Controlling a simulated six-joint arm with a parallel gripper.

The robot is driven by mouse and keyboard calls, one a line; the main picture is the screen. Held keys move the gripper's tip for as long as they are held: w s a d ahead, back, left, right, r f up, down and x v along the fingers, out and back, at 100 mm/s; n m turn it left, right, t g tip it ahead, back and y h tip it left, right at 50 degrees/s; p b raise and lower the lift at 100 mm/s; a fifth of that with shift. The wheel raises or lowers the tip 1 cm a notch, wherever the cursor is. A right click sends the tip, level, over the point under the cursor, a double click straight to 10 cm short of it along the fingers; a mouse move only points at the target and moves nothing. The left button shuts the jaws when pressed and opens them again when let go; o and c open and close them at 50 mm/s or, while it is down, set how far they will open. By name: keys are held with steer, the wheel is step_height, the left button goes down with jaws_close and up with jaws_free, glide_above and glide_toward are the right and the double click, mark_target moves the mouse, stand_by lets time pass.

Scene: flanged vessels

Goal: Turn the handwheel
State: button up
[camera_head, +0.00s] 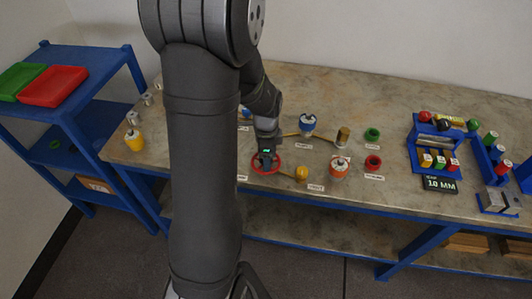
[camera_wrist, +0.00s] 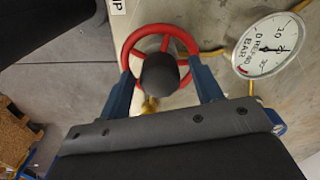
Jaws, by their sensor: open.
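The red handwheel (camera_head: 265,163) lies near the front edge of the bench, left of the middle in the head view. In the wrist view the spoked red wheel (camera_wrist: 160,34) shows at the top, with a dark round knob (camera_wrist: 160,74) in front of its middle. My gripper (camera_head: 266,158) is right over the wheel. Its two blue fingers (camera_wrist: 163,68) stand apart, one on each side of the knob. Whether the fingers touch the wheel's rim, I cannot tell. The lower part of the wheel is partly hidden by the knob and the fingers.
A pressure gauge (camera_wrist: 268,45) sits close right of the fingers in the wrist view. A blue rack (camera_head: 434,143) stands farther right. A blue shelf (camera_head: 75,115) with trays is at the left.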

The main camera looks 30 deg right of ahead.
steer(key=shift+r, duration=0.15)
step_height(320, 180, up, 17)
stand_by(0.4)
stand_by(0.4)
step_height(320, 180, down, 17)
steer(key=shift+f, duration=0.15)
stand_by(0.4)
